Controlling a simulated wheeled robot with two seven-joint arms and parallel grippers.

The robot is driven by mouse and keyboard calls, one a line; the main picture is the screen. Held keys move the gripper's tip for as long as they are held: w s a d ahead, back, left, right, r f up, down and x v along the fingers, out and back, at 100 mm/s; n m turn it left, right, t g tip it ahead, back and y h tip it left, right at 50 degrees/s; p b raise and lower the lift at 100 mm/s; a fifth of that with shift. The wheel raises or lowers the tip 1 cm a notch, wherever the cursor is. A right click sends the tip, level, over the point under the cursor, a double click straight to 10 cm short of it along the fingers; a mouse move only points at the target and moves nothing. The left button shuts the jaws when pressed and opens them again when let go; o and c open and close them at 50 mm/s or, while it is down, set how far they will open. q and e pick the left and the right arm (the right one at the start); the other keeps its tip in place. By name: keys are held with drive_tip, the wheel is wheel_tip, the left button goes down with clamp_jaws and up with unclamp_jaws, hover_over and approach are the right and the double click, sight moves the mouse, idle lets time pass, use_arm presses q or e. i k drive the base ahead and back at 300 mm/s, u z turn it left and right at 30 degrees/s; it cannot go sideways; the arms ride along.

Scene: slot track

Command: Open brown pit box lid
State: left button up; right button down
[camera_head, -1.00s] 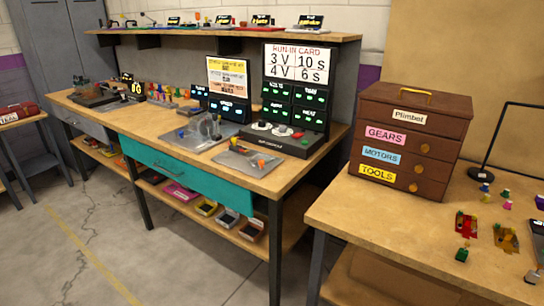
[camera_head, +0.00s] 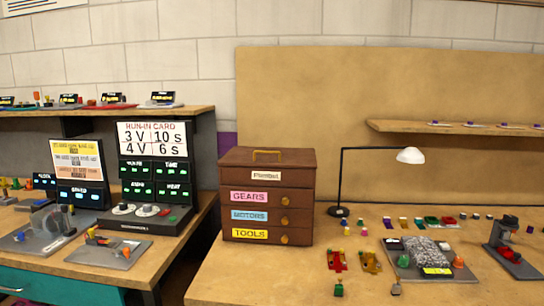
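The brown pit box (camera_head: 267,195) stands upright at the left end of the right-hand wooden table. A white label on the upper front seems to read "Plimbel". Below it are drawers labelled GEARS, MOTORS and TOOLS, all shut, with round knobs at their right. Neither of my grippers is in the view.
A desk lamp (camera_head: 409,155) stands right of the box. Small coloured parts and a grey tray (camera_head: 390,272) lie on the right table (camera_head: 270,280). A run-in station (camera_head: 155,180) stands on the left bench. A gap separates the tables.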

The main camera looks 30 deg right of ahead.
sight(250, 156)
drive_tip(key=z, duration=2.65)
drive_tip(key=i, duration=0.8)
drive_tip(key=u, duration=2.45)
